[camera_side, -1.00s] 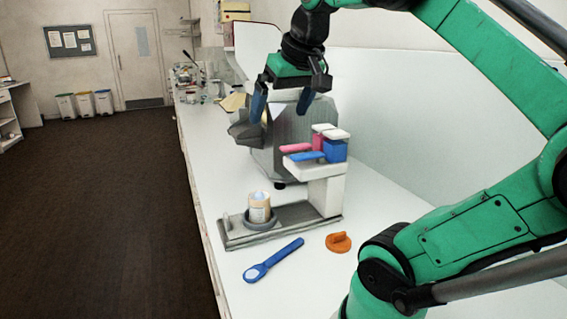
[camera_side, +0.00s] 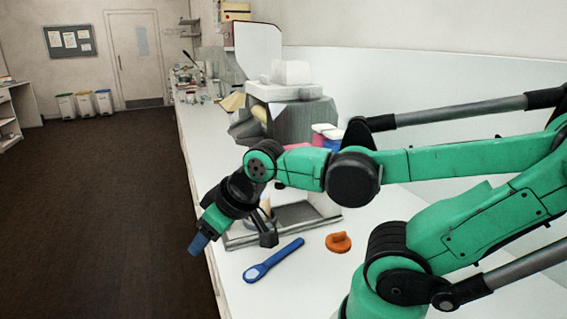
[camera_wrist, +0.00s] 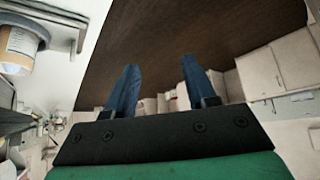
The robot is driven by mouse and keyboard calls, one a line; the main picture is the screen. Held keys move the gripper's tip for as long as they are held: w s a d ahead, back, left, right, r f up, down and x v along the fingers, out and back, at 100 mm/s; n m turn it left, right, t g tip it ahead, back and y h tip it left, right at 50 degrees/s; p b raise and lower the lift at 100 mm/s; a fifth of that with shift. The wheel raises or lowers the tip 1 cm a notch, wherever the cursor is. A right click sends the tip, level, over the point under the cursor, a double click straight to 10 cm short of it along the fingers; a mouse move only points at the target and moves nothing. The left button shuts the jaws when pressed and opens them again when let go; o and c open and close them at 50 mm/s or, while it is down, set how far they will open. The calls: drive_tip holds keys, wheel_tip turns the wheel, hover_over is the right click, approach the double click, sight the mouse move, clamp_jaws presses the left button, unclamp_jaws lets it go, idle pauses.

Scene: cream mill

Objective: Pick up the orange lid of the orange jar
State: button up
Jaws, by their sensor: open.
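The orange lid (camera_side: 338,243), with a raised grip on top, lies on the white bench top at the right of the blue spoon-like tool. No orange jar shows apart from it. My gripper (camera_side: 198,244) is at the bench's left edge in the side view, pointing down and left, well apart from the lid. In the wrist view my gripper (camera_wrist: 160,90) shows two blue fingers spread apart with nothing between them. The lid is not in the wrist view.
A blue tool (camera_side: 272,260) lies between my gripper and the lid. A grey-based machine (camera_side: 300,217) stands behind, partly hidden by my arm. A tan jar (camera_wrist: 20,45) shows in the wrist view. Dark floor (camera_side: 100,220) lies beyond the bench's left edge.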

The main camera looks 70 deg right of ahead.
drive_tip(key=d+m+g+h, duration=0.1)
drive_tip(key=d+m, duration=0.4)
drive_tip(key=d, duration=0.1)
drive_tip(key=m+g, duration=0.7)
drive_tip(key=m, duration=1.4)
hover_over(340, 233)
drive_tip(key=w, duration=0.1)
drive_tip(key=f, duration=0.6)
drive_tip(key=shift+a+f, duration=0.3)
drive_tip(key=shift+a, duration=0.05)
drive_tip(key=shift+s+d+f+m, duration=0.1)
drive_tip(key=shift+s+f+m, duration=0.05)
drive_tip(key=shift+m, duration=0.35)
drive_tip(key=shift+f, duration=0.25)
drive_tip(key=shift+s+d+f, duration=0.1)
drive_tip(key=shift+s+f, duration=0.05)
drive_tip(key=shift+f, duration=1.1)
drive_tip(key=shift+s+d+f, duration=0.1)
drive_tip(key=shift+f, duration=1.1)
clamp_jaws()
